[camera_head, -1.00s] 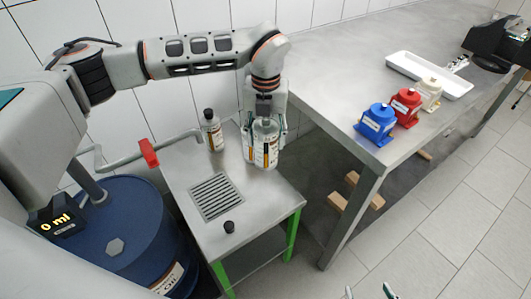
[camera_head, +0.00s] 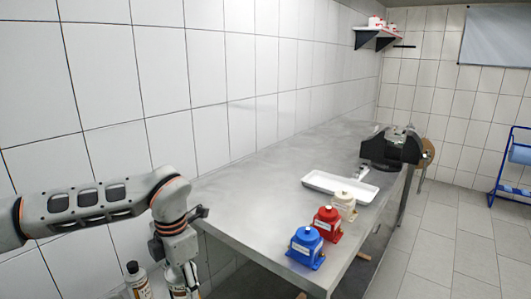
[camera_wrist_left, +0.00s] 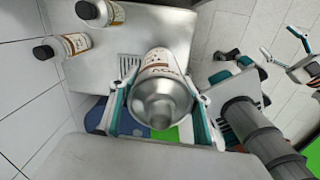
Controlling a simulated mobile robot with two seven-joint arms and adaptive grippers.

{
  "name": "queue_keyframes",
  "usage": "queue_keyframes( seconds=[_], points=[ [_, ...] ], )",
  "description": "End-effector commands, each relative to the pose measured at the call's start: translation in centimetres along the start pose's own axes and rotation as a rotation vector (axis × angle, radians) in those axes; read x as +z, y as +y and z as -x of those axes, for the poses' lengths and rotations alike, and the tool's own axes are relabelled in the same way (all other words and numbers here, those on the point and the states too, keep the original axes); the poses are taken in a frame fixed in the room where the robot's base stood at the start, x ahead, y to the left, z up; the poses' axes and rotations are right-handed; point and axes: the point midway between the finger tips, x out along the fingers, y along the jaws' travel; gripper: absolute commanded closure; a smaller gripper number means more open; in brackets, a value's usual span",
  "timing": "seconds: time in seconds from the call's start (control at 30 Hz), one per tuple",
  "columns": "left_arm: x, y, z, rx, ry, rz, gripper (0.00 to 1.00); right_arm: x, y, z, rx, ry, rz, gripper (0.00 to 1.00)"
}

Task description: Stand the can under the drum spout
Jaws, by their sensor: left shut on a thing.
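My left gripper (camera_wrist_left: 160,112) is shut on a silver can (camera_wrist_left: 161,97) with a white label, held between its two teal-edged fingers. In the head view the left gripper (camera_head: 181,276) is at the lower left, and the can is largely cut off by the picture edge. The wrist view shows part of the blue drum (camera_wrist_left: 132,125) beyond the fingers. I cannot see the spout now. My right gripper (camera_wrist_left: 283,52) shows at the right of the wrist view, with its fingers apart and empty.
Bottles with dark caps (camera_wrist_left: 82,42) stand at the left of the wrist view. A slotted grate (camera_wrist_left: 129,66) lies behind the can. In the head view, blue (camera_head: 306,247), red (camera_head: 327,222) and cream (camera_head: 343,204) pumps and a white tray (camera_head: 340,186) are on the long bench (camera_head: 270,190).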

Motion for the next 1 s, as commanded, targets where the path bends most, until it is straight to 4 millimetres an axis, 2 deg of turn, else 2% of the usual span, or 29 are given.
queue_keyframes(
  seconds=[1.0],
  points=[
    [-7.8, -1.1, 0.2, -0.004, -0.004, -1.945, 0.75, -0.1, 0.0, 0.0, 0.001, 0.002, -0.001, 0.34]
  ],
)
